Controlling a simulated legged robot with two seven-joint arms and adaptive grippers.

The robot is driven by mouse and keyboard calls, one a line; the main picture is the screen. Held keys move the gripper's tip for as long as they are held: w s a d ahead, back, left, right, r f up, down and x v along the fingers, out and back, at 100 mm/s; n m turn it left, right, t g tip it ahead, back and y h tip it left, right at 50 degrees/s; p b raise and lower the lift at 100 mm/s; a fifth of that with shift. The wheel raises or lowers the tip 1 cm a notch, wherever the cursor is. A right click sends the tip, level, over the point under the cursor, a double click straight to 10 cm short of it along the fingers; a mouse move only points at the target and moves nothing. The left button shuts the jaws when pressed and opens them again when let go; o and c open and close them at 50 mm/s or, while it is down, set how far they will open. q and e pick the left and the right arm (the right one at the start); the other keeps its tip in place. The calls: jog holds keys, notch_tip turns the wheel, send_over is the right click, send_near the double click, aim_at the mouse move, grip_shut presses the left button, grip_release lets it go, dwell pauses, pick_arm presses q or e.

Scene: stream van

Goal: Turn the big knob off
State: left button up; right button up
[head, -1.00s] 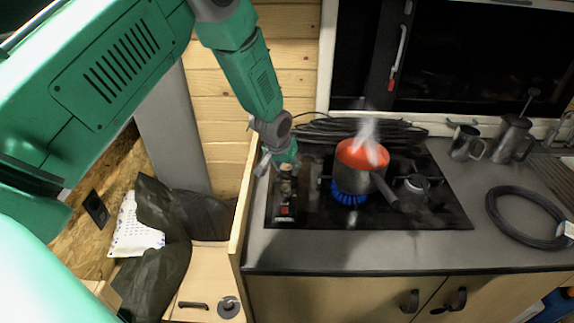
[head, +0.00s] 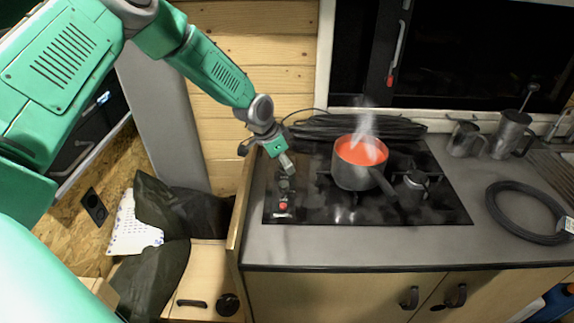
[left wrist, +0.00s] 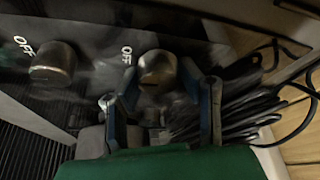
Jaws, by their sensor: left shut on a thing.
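The stove's control strip (head: 270,212) lies along the left side of the black hob. In the left wrist view, a round metal knob (left wrist: 158,66) sits between my left gripper's fingers, beside a white OFF mark; I take it as the big knob. A second knob (left wrist: 52,65) with its own OFF mark stands to the left, apart from the fingers. My left gripper (head: 288,168) reaches down over the strip and is shut on the big knob, also seen in the left wrist view (left wrist: 165,88). In the head view the gripper partly hides the knobs. My right gripper is out of view.
A pot (head: 356,172) with red contents steams on the hob, with no blue flame visible beneath it. A small moka pot (head: 413,187) stands to its right. Black cables (head: 350,128) lie behind; a coiled hose (head: 527,213) lies on the right counter.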

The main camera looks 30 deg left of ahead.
pick_arm(q)
jog(key=shift+s+a+f, duration=0.15)
jog(key=shift+s+f, duration=0.1)
jog(key=shift+s, duration=0.05)
jog(key=o, duration=1)
jog(key=shift+c, duration=0.2)
jog(key=shift+o, duration=0.8)
jog(key=shift+r, duration=0.1)
jog(key=shift+a, duration=0.15)
jog(key=v, duration=1.2)
